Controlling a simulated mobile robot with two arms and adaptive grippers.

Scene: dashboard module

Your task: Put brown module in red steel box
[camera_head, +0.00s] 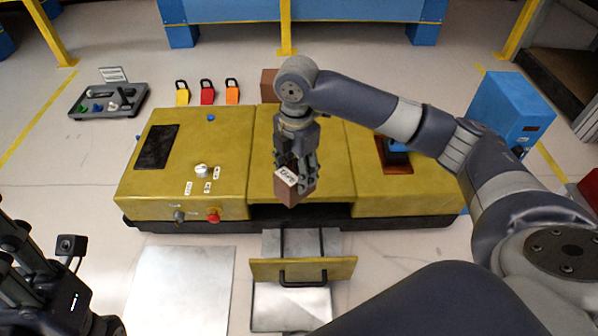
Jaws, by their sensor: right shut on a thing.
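The brown module (289,196), a small brown block with a white label on top, is held in my right gripper (296,178). The gripper points down, shut on the block, above the front edge of the middle section of the yellow dashboard (340,165). A red thing (590,189) is cut off at the right picture edge; it may be the red steel box, but its inside is not seen. Part of my left arm shows at the lower left, with its gripper (12,240) partly cut off and its jaws unclear.
A yellow drawer (330,268) stands open below the dashboard. A second brown block (268,84) stands behind it. A blue box (508,108) is at the right. Coloured padlocks (207,92) and a grey tray (108,98) lie at the back left. My right arm spans the right side.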

